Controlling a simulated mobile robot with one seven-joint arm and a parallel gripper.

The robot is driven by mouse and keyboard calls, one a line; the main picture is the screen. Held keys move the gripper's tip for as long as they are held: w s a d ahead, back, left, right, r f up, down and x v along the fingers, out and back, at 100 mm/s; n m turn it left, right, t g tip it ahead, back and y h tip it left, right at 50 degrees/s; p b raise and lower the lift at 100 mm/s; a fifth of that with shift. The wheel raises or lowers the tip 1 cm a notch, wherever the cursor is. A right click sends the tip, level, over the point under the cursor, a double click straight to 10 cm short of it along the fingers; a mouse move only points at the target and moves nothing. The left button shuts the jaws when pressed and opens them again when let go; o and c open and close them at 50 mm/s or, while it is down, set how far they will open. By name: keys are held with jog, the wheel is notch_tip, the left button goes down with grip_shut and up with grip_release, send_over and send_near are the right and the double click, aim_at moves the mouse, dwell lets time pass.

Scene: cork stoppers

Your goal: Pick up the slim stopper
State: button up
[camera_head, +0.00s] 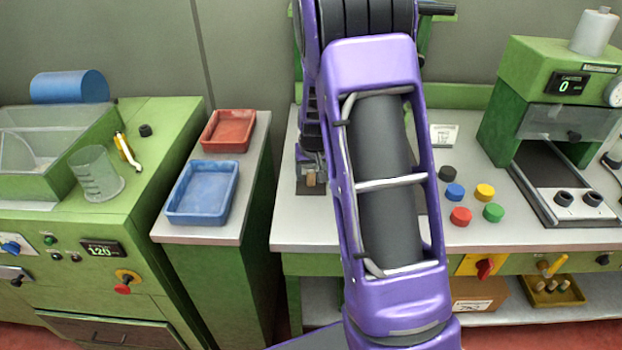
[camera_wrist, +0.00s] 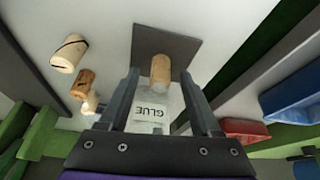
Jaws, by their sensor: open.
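A slim tan cork stopper (camera_wrist: 160,70) shows between my fingertips in the wrist view, over a dark square plate (camera_wrist: 178,48). A clear bottle labelled GLUE (camera_wrist: 148,115) is in line with it; I cannot tell whether they touch. My gripper (camera_wrist: 160,76) is open, one finger on each side of the stopper, with a gap visible. In the head view the stopper (camera_head: 311,179) is below my gripper (camera_head: 311,165) on the dark plate (camera_head: 311,189). Other stoppers lie left in the wrist view: a thick one with a dark line (camera_wrist: 69,53), a brown one (camera_wrist: 83,84) and a pale one (camera_wrist: 91,104).
A blue tray (camera_head: 202,193) and a red tray (camera_head: 228,131) stand on the cabinet to the left. Several coloured caps (camera_head: 461,216) sit on the bench to the right, before a green press (camera_head: 545,95). My arm hides the bench middle in the head view.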

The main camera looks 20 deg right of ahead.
grip_shut()
dwell(0.3)
jog(key=shift+r, duration=0.1)
